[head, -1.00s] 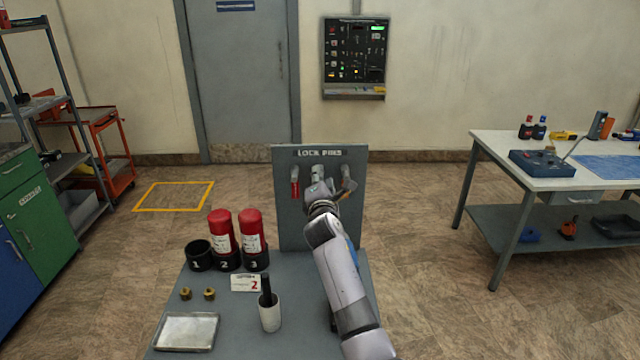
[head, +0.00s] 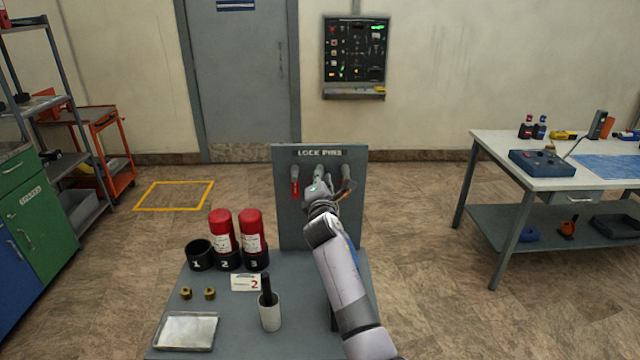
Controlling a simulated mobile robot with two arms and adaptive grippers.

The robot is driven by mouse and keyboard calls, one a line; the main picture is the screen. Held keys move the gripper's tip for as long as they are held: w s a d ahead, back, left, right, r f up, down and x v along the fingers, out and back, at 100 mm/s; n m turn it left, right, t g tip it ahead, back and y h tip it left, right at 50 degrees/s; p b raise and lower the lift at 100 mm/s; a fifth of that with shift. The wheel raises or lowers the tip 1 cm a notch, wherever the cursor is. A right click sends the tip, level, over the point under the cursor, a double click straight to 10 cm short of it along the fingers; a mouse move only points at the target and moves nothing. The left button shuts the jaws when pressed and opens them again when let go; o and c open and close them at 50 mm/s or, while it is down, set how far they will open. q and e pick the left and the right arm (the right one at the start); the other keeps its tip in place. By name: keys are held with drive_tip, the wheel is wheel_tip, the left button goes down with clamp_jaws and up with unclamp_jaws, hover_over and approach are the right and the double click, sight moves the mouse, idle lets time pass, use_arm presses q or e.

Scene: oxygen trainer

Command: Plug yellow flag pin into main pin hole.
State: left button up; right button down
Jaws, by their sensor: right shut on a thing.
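A grey upright panel (head: 291,231) marked "LOCK PINS" (head: 320,153) stands at the back of the grey bench. My right gripper (head: 318,186) is in front of this panel, just below its middle fitting (head: 318,171). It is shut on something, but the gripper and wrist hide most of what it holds. I cannot make out the yellow flag pin or the main pin hole. A red flag (head: 295,188) hangs at the left fitting of the panel. Another fitting (head: 346,172) shows at the right. My left gripper is not in view.
Two red cylinders (head: 222,231) (head: 250,230) stand in black numbered holders, left of the panel; holder 1 (head: 200,256) is empty. A white cup (head: 270,317) with a black tool, brass fittings (head: 186,293), a number card (head: 246,283) and a tray (head: 187,345) are on the bench.

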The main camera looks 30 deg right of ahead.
drive_tip(key=shift+a, duration=0.1)
drive_tip(key=p+v, duration=0.3)
drive_tip(key=v, duration=0.3)
idle(1.1)
drive_tip(key=shift+s+a, duration=0.1)
drive_tip(key=shift+s, duration=0.05)
